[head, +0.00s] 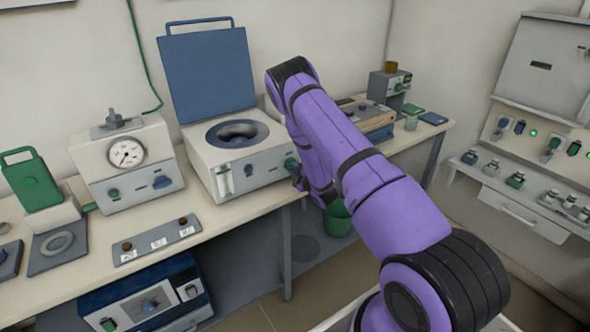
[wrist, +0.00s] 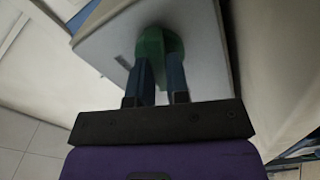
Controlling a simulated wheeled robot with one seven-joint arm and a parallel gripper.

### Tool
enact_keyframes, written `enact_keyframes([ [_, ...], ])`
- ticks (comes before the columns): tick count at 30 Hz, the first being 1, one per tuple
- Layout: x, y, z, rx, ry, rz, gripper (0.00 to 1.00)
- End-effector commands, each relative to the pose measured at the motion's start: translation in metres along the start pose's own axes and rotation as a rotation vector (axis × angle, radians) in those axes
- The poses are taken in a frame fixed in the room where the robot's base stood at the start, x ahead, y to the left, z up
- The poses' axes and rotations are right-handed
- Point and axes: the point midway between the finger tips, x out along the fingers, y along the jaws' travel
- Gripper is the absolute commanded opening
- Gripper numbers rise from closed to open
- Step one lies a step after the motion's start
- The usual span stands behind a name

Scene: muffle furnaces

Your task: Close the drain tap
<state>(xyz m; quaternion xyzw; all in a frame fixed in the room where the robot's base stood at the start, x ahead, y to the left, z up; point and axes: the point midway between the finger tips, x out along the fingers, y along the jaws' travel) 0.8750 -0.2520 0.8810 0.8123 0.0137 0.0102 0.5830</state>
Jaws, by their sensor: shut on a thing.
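The drain tap is a round green knob (wrist: 152,42) on a pale grey panel in the wrist view. In the head view a green knob (head: 291,164) shows at the front right of a white unit (head: 205,157) with a raised blue lid, beside my arm. My gripper (wrist: 162,68) has its two dark blue fingers on either side of the knob and is shut on it. In the head view my purple arm hides most of the gripper. The tap's handle angle cannot be made out.
A green bucket (head: 338,218) stands below the bench edge near my gripper. A gauge unit (head: 127,160) and a labelled button panel (head: 156,241) are to the left on the bench. A blue-fronted unit (head: 147,300) sits underneath. A sloped control console (head: 530,150) is at right.

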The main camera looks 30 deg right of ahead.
Motion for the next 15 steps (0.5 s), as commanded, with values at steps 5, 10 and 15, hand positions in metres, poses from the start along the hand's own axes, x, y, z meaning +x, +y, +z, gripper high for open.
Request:
enact_keyframes([
  [5, -0.0005, -0.0019, -0.0007, -0.137, 0.001, -0.003, 0.00],
  [10, -0.0006, -0.0021, -0.0005, -0.236, 0.001, -0.004, 0.00],
  [15, -0.0010, -0.0022, 0.0005, -0.301, -0.001, -0.004, 0.00],
])
